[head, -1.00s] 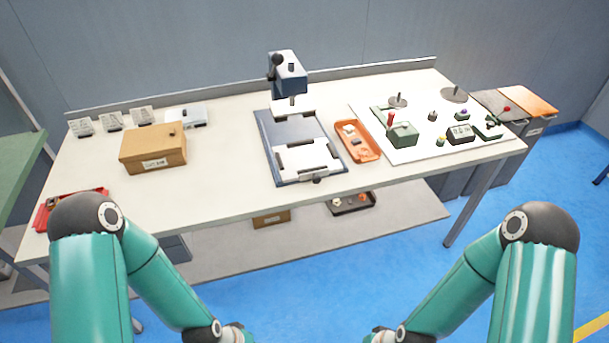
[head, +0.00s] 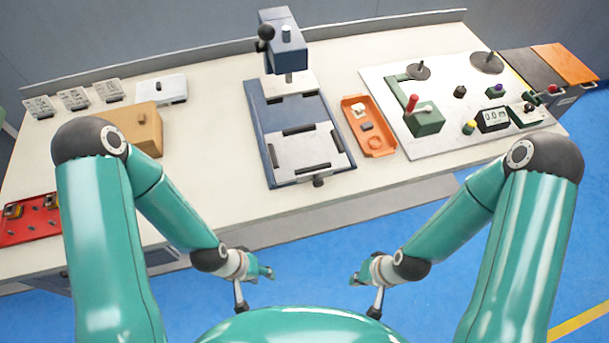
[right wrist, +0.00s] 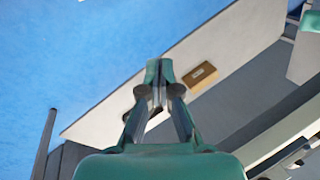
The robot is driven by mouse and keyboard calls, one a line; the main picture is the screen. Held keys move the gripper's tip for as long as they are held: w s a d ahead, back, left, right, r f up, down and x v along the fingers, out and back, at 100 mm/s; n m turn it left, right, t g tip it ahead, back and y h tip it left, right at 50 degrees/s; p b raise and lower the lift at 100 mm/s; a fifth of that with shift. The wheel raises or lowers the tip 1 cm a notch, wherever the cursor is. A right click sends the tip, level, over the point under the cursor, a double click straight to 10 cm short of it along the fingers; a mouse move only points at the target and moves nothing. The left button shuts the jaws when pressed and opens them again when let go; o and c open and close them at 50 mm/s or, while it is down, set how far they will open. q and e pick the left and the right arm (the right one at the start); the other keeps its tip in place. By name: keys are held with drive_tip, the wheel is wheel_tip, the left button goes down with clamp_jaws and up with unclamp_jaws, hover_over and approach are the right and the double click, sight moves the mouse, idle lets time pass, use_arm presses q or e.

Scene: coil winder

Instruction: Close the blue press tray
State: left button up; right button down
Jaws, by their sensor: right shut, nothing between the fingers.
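The blue press (head: 283,45) stands at the back middle of the table, with a dark ball-ended lever at its left. Its blue base (head: 257,120) reaches toward the front edge. The pale tray plate (head: 305,152) with black strips lies at the front of the base, drawn out from under the press head. A dark knob (head: 318,182) sits at its front edge. My left gripper (head: 266,272) hangs in front of the table, apart from the tray; its fingers are too small to judge. My right gripper (head: 356,279) is shut and empty, also before the table; its closed fingers show in the right wrist view (right wrist: 158,72).
An orange tray (head: 370,128) with small parts lies right of the press. Further right is a white board (head: 455,142) with a green device and controls. A brown box (head: 146,128) and a red tray (head: 30,222) are at the left, partly behind my left arm.

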drive_tip(key=shift+w, duration=0.1)
drive_tip(key=m+t+b, duration=1.1)
drive_tip(key=m+b, duration=1.2)
drive_tip(key=m, duration=0.7)
approach(300, 181)
drive_tip(key=f+b, duration=0.1)
drive_tip(key=b, duration=0.1)
drive_tip(key=w+f+b, duration=0.1)
drive_tip(key=f+b, duration=0.1)
drive_tip(key=shift+w+a+f, duration=0.2)
drive_tip(key=shift+a+f, duration=0.05)
drive_tip(key=shift+f, duration=0.05)
drive_tip(key=w, duration=0.1)
drive_tip(key=w+a, duration=0.1)
drive_tip(key=w, duration=0.1)
drive_tip(key=shift+w+a+r+p, duration=0.1)
drive_tip(key=shift+w+r+p, duration=0.05)
drive_tip(key=shift+p, duration=0.2)
drive_tip(key=shift+w+a, duration=0.15)
drive_tip(key=shift+w, duration=0.3)
